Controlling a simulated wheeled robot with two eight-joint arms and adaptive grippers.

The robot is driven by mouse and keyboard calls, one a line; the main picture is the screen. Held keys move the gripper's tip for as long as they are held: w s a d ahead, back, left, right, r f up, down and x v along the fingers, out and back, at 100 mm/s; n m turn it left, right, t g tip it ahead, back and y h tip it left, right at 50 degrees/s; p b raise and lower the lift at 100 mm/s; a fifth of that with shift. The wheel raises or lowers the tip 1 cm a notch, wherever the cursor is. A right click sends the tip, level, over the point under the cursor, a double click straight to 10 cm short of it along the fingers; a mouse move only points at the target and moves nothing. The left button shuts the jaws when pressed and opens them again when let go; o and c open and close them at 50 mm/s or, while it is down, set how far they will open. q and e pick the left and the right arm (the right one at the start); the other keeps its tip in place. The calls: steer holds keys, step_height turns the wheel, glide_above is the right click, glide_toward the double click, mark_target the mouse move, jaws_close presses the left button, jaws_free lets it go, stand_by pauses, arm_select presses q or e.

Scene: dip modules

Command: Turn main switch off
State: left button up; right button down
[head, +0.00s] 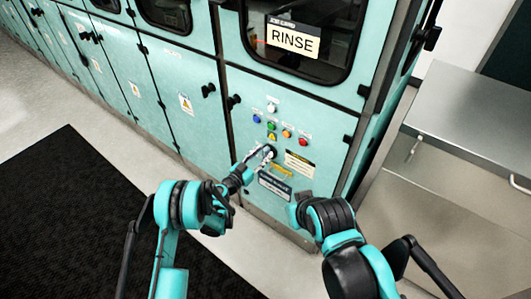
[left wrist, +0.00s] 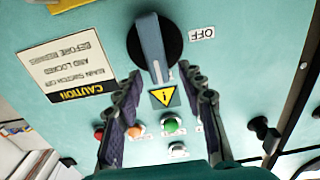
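The main switch (head: 269,153) is a round black knob on the teal cabinet's lower right panel. In the left wrist view the switch (left wrist: 156,42) has a grey lever pointing down the picture, toward a yellow warning triangle (left wrist: 164,97). The OFF label (left wrist: 202,34) is right of the knob there, and the lever does not point at it. My left gripper (head: 256,157) is at the switch. In the left wrist view its fingers (left wrist: 165,80) are spread, one each side of the lever's end, with visible gaps.
Coloured buttons (head: 287,133) sit above the switch, and a caution plate (head: 299,163) is beside it. A RINSE sign (head: 293,39) hangs on the window above. A metal table (head: 470,110) stands at the right. A black mat (head: 70,220) covers floor at the left.

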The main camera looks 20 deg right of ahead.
arm_select(q)
steer(key=shift+x, duration=1.35)
jaws_close()
